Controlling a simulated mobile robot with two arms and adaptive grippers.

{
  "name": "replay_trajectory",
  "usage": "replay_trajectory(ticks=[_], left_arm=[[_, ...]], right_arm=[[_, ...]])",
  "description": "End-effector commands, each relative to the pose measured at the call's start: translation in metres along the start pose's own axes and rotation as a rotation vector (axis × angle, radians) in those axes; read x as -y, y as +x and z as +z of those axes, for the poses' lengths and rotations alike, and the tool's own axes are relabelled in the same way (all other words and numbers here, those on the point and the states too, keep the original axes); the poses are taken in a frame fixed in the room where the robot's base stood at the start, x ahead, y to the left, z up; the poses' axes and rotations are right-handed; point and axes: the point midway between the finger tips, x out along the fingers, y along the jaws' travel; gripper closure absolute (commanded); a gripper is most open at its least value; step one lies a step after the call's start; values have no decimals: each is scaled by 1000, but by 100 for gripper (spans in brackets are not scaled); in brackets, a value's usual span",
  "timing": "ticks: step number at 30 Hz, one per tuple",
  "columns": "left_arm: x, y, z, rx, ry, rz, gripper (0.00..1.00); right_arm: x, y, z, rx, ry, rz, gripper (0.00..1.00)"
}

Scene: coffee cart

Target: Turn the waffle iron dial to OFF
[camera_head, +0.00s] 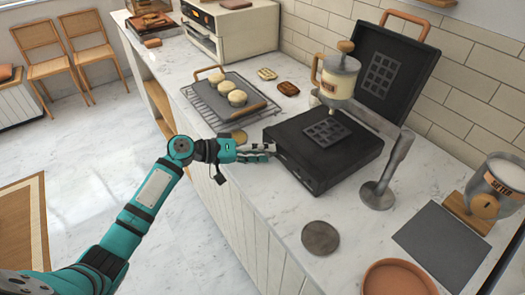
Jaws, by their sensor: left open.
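The black waffle iron (345,165) stands on the marble counter with its lid (395,62) raised. A waffle grid shows on the base and another inside the lid. My left gripper (268,152) reaches in from the left, just above the counter edge, with its fingers open and pointing at the left front corner of the base. Nothing shows between the fingers. I cannot tell whether they touch the iron. The dial and its setting cannot be made out; the gripper covers part of that corner. My right gripper is out of view.
A wire rack and tray (212,108) with round pastries lie behind the gripper. A grey disc (320,238), a dark mat (443,245), a terracotta dish (398,280) and a metal canister (497,185) are at front right.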

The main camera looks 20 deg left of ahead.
Motion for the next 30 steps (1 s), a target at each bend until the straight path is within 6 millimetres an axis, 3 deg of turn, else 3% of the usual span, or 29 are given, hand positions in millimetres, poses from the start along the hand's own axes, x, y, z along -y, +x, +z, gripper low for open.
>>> replay_trajectory(ticks=[5, 18, 30], left_arm=[[2, -14, 2, 2, -1, -5, 49], [1, -74, 0, 0, 0, -2, 49], [0, -80, 0, 0, 1, 0, 49]], right_arm=[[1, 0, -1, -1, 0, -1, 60], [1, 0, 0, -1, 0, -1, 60], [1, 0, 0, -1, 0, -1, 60]])
